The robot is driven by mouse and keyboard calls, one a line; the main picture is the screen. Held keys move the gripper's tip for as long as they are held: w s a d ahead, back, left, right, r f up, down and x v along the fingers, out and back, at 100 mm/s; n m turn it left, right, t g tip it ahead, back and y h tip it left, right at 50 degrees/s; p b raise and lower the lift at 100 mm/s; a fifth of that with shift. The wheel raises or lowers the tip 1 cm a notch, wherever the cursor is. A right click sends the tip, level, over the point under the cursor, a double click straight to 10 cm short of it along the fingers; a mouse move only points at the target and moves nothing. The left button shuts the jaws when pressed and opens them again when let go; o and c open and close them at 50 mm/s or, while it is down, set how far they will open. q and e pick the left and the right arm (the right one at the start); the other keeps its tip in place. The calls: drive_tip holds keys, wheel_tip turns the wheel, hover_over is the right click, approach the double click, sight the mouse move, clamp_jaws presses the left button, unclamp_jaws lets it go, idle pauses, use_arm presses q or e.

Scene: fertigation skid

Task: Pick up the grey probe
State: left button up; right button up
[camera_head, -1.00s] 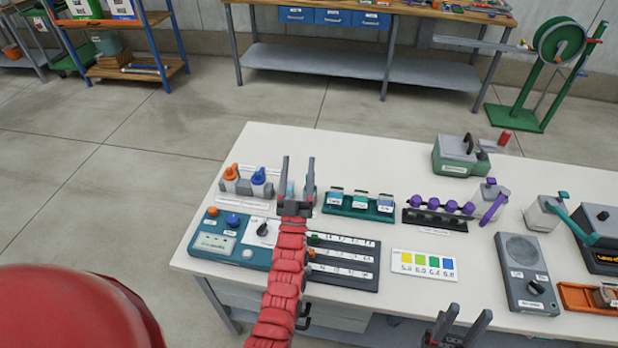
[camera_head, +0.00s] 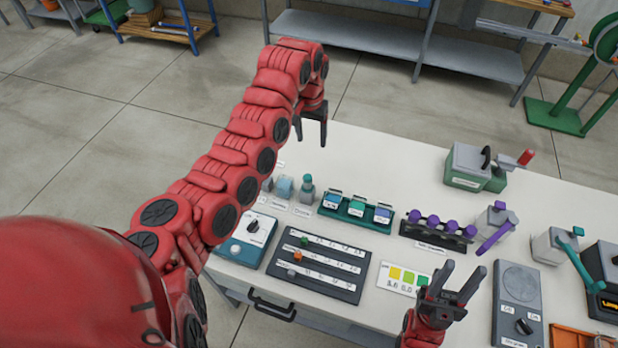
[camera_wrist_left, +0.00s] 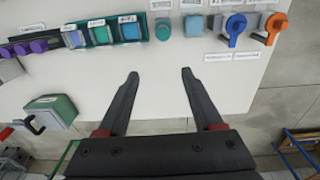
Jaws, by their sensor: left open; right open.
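I cannot single out a grey probe with certainty. A small grey block (camera_wrist_left: 215,24) stands beside a pale blue block (camera_wrist_left: 193,25) and a round teal-capped piece (camera_wrist_left: 163,29) at the top of the left wrist view. The teal piece (camera_head: 306,189) and blue block (camera_head: 284,187) also show in the head view, where my left arm hides things to their left. My left gripper (camera_head: 314,133) is open and empty, pointing down near the table's far edge; in the left wrist view its fingers (camera_wrist_left: 160,75) are over bare tabletop. My right gripper (camera_head: 455,283) is open and empty near the front.
On the white table (camera_head: 376,145) stand a teal rack (camera_head: 357,211), a purple-knobbed rack (camera_head: 438,230), a green box (camera_head: 472,168) and a dark slider board (camera_head: 318,264). Blue (camera_wrist_left: 235,28) and orange (camera_wrist_left: 272,29) valve handles stand beside the grey block.

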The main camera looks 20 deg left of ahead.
use_arm(q)
drive_tip(key=s, duration=0.1)
hover_over(308, 177)
drive_tip(key=shift+g, duration=0.3)
wheel_tip(308, 177, down, 8)
drive_tip(key=shift+w+a+r, duration=0.1)
drive_tip(key=shift+r, duration=0.15)
wheel_tip(308, 177, down, 3)
drive_tip(key=shift+a+f+p, duration=0.1)
drive_tip(key=shift+f+p, duration=0.1)
drive_tip(key=shift+p, duration=0.35)
drive_tip(key=shift+f, duration=0.2)
drive_tip(key=shift+f+p, duration=0.4)
drive_tip(key=shift+p, duration=0.25)
wheel_tip(308, 177, down, 3)
drive_tip(key=shift+p, duration=0.65)
drive_tip(key=shift+f, duration=0.8)
